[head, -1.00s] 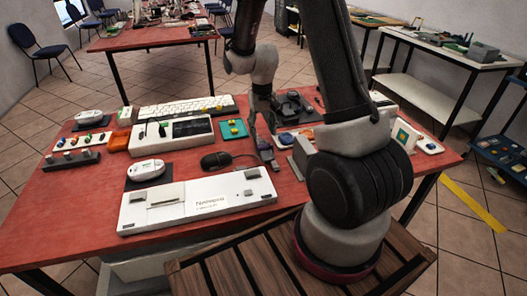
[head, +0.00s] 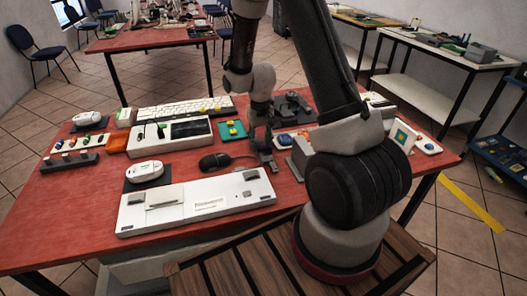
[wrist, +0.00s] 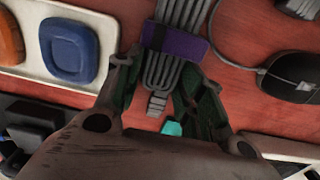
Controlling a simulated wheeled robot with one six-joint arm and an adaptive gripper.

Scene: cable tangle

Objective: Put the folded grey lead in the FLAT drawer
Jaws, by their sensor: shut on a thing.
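The folded grey lead (wrist: 180,14) is a bundle of parallel strands with a purple band (wrist: 184,46) around it. Its lower loops and a ribbed grey end (wrist: 157,104) show between my fingers in the wrist view. My gripper (wrist: 163,68) is closed on the banded bundle, one finger on each side. In the head view my gripper (head: 268,158) is low over the red table, right of the black mouse (head: 215,161); the lead is hard to make out there. I cannot identify a drawer marked FLAT in either view.
The mouse also shows at the right of the wrist view (wrist: 293,74). A pale tray (wrist: 117,24) with blue and orange pieces lies to the left there. In the head view a long white device (head: 222,203) lies at the table's front. Keyboards and small parts crowd the back.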

